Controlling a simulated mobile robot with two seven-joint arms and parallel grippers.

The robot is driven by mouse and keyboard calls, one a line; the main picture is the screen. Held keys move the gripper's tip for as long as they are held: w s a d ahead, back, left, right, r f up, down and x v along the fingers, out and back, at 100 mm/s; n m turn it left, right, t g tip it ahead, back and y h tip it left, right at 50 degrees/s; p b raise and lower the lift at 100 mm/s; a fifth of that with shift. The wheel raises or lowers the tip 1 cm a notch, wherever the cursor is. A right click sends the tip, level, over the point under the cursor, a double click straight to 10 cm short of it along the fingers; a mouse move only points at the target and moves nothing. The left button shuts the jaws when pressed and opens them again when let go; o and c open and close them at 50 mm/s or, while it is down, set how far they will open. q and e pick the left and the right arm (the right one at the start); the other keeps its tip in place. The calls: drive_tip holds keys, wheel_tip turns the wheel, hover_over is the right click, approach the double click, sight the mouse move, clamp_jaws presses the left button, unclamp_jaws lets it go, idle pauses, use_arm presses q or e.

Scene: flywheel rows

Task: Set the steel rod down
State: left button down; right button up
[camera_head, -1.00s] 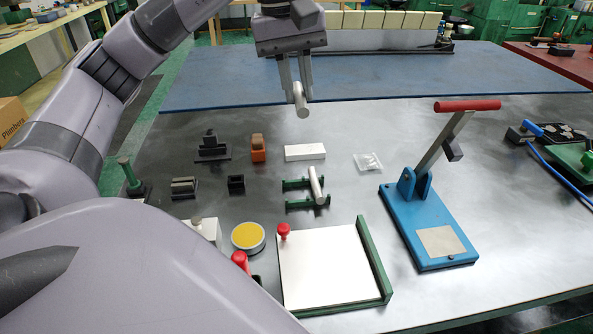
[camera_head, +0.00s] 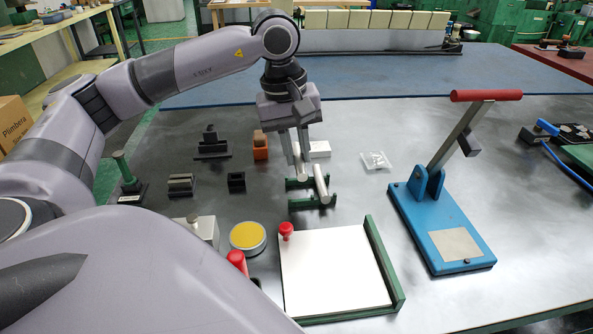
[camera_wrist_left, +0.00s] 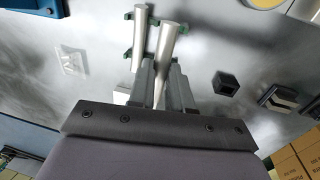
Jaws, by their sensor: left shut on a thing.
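My left gripper (camera_head: 298,165) is shut on a steel rod (camera_head: 301,176), with its fingers pointing down over the green rack (camera_head: 298,204). The rack has two notched green bars, and a second rod (camera_head: 321,184) lies across them, just right of the held one. In the left wrist view the held rod (camera_wrist_left: 170,42) runs out from between the fingers (camera_wrist_left: 163,88), beside the resting rod (camera_wrist_left: 139,38). Whether the held rod touches the rack bars I cannot tell. My right gripper is not in view.
A white block (camera_head: 320,149) stands behind the rack, partly hidden by the gripper. A clear bag (camera_head: 376,161) and a blue lever press (camera_head: 445,225) are to the right. A white board with a green edge (camera_head: 335,265) lies in front. Small fixtures (camera_head: 237,182) stand left.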

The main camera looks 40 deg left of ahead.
use_arm(q)
drive_tip(key=shift+f, duration=2.3)
drive_tip(key=shift+f+b, duration=0.55)
drive_tip(key=shift+b, duration=0.2)
drive_tip(key=c, duration=1.1)
unclamp_jaws()
drive_tip(key=shift+o, duration=0.2)
drive_tip(key=shift+r, duration=0.1)
